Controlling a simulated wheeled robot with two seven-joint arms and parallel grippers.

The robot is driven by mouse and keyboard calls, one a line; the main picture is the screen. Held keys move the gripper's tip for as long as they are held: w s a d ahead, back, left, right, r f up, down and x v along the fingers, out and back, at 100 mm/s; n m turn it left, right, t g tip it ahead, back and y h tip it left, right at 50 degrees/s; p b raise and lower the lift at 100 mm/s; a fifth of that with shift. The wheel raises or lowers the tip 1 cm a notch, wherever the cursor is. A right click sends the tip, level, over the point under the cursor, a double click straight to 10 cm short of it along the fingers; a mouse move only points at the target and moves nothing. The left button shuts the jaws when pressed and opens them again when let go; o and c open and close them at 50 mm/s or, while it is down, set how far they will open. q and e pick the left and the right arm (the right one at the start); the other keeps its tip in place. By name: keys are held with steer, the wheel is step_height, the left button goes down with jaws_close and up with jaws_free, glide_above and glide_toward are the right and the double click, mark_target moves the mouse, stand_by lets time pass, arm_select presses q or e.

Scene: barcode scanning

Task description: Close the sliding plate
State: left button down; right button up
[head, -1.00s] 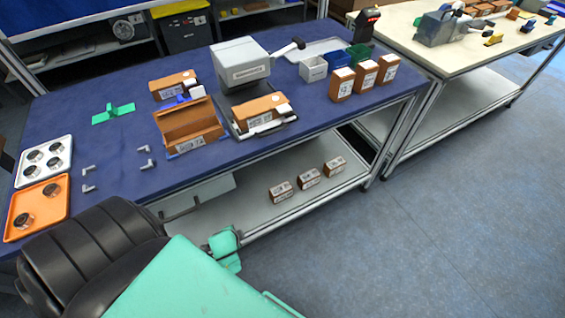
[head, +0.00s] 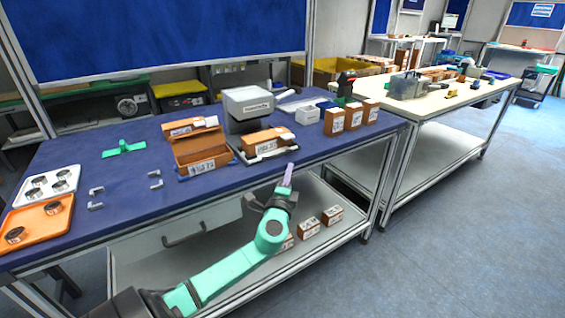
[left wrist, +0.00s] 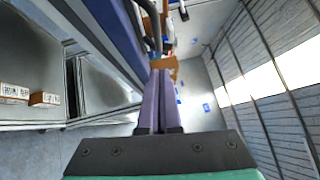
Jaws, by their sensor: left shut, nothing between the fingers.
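A grey box-shaped machine (head: 249,103) stands on the blue table. A dark plate (head: 240,154) extends from its front, and a brown carton (head: 265,139) rests on it with a white piece at its right. I take this as the sliding plate; it is pulled out. My left gripper (head: 288,170) has shut purple fingers, empty, pointing up near the table's front edge, below and right of the carton in the head view. The shut fingers also show in the left wrist view (left wrist: 157,98). My right gripper is out of view.
An open brown carton (head: 203,162) stands left of the plate, and several brown boxes (head: 352,116) stand to its right. A green piece (head: 124,148), grey brackets, and white and orange trays (head: 38,222) lie at left. A drawer (head: 178,236) hangs below the tabletop.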

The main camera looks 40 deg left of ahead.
mark_target(275, 163)
arm_select(q)
steer(key=a, duration=0.1)
steer(key=w+a, duration=0.1)
steer(key=a, duration=0.2)
steer(key=shift+w+r, duration=0.2)
steer(key=shift+r, duration=0.15)
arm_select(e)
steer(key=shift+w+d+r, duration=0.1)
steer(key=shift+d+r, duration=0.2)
arm_select(q)
steer(key=shift+w+a+f, duration=0.1)
steer(key=shift+a+f, duration=0.05)
steer(key=a+b, duration=0.1)
steer(key=w+a+b, duration=0.1)
steer(key=a+b, duration=0.1)
steer(key=shift+a+f, duration=0.1)
steer(key=shift+a, duration=0.1)
steer(key=shift+w+a, duration=0.1)
steer(key=shift+a, duration=0.1)
steer(key=shift+r, duration=0.25)
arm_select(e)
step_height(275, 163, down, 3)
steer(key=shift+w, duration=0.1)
